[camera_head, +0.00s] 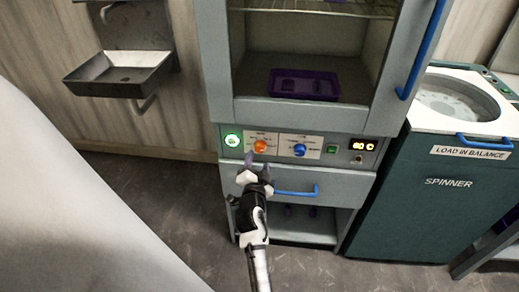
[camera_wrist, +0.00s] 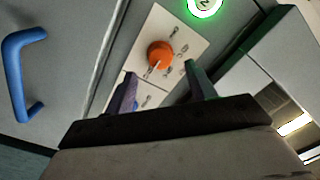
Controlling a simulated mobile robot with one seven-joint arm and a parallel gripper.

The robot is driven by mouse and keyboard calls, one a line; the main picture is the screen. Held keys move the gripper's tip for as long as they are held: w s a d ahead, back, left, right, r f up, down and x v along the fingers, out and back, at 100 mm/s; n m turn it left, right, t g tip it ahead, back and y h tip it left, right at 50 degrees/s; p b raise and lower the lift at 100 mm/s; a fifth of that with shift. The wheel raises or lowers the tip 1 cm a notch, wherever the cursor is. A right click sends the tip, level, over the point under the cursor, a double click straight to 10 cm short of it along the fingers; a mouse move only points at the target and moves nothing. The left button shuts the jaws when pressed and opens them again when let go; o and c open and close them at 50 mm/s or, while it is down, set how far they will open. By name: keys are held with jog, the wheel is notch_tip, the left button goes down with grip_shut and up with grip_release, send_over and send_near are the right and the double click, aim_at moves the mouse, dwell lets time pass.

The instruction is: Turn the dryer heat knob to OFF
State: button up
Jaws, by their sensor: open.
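The dryer's control panel (camera_head: 321,147) runs below its glass-fronted chamber. On it sit an orange knob (camera_head: 260,146) and a blue knob (camera_head: 299,150), each on a pale labelled plate. The label text is too small to read, so I cannot tell which is the heat knob by its words. In the wrist view the orange knob (camera_wrist: 160,54) has a pale pointer line directed to the lower left. My gripper (camera_head: 256,160) is just below the orange knob in the head view. In the wrist view its open fingers (camera_wrist: 161,85) point toward the knob, apart from it.
A lit green button (camera_head: 232,140) is left of the orange knob. A small green switch (camera_head: 332,149) and a display (camera_head: 362,146) are right. A blue drawer handle (camera_head: 297,192) projects below the panel. A spinner (camera_head: 440,190) stands right, a sink (camera_head: 120,73) left.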

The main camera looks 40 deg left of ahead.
aim_at(260, 150)
jog(key=shift+p+x, duration=0.5)
jog(key=shift+x, duration=2)
jog(key=c, duration=1)
jog(key=shift+o, duration=0.2)
